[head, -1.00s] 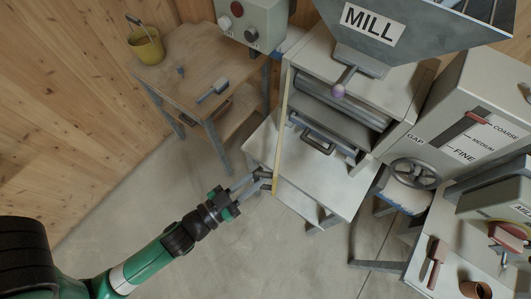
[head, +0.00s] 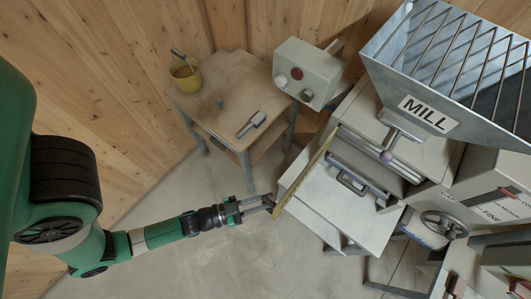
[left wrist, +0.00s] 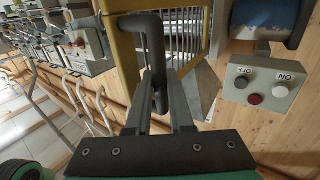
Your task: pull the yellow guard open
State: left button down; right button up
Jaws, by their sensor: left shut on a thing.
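The yellow guard (head: 305,172) shows almost edge-on in the head view. It stands out from the left front side of the mill cabinet, over the pale shelf (head: 340,205). In the left wrist view its yellow frame (left wrist: 126,52) and thin bars (left wrist: 185,32) are close up, with a dark bar handle (left wrist: 148,24) on it. My left gripper (head: 270,203) is at the guard's outer end; in the left wrist view it (left wrist: 160,85) is shut on the handle. Part of the handle is hidden between the fingers. My right gripper is in neither view.
The mill hopper (head: 440,75) rises above the cabinet. A control box (head: 308,72) and a wooden table (head: 225,95) with a yellow bucket (head: 187,75) stand behind and left of the guard. A drawer handle (head: 352,183) is behind the shelf. Floor left of the shelf is clear.

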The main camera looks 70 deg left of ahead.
pick_arm(q)
jog(key=shift+a+r, duration=0.2)
jog(key=shift+a, duration=0.05)
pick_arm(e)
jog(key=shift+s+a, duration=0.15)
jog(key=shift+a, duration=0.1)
pick_arm(q)
jog(key=c, duration=0.8)
grip_release()
jog(key=shift+s+f, duration=0.1)
jog(key=shift+f, duration=0.05)
